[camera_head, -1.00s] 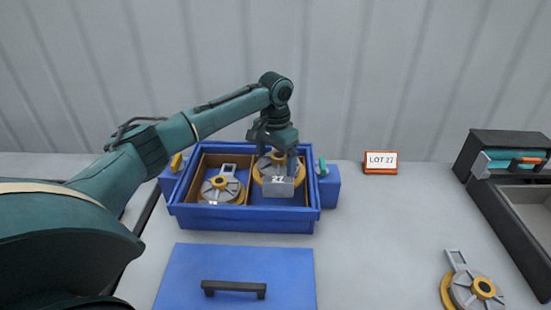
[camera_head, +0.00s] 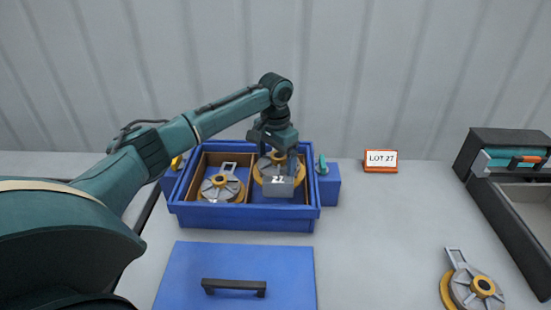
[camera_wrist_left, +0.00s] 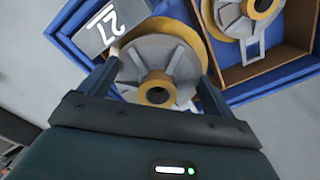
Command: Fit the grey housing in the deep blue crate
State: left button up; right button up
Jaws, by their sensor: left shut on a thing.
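The deep blue crate (camera_head: 243,225) stands on the table with a brown divider making two compartments. A grey housing with a yellow ring (camera_head: 221,189) lies in its left compartment. My left gripper (camera_head: 279,168) is shut on a second grey housing (camera_head: 268,182) over the right compartment. This held housing has a yellow ring and a grey tag marked 27 (camera_head: 279,181). In the left wrist view the held housing (camera_wrist_left: 160,70) sits between both fingers. I cannot tell whether it touches the crate floor. My right gripper is not in view.
A blue lid with a black handle (camera_head: 234,262) lies in front of the crate. A third grey housing (camera_head: 477,288) lies at the front right. A LOT 27 sign (camera_head: 381,161) and a black case (camera_head: 508,165) stand to the right. The table's middle right is clear.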

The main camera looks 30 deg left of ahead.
aim_at(275, 157)
pick_arm(q)
jog(key=shift+f+b, duration=0.55)
jog(key=shift+f, duration=3.8)
dwell(0.3)
jog(key=o, duration=1)
jog(key=shift+o, duration=0.3)
notch_tip(275, 157, up, 13)
jog(key=shift+r+b, duration=0.15)
jog(key=shift+b, duration=0.4)
jog(key=shift+s, duration=0.1)
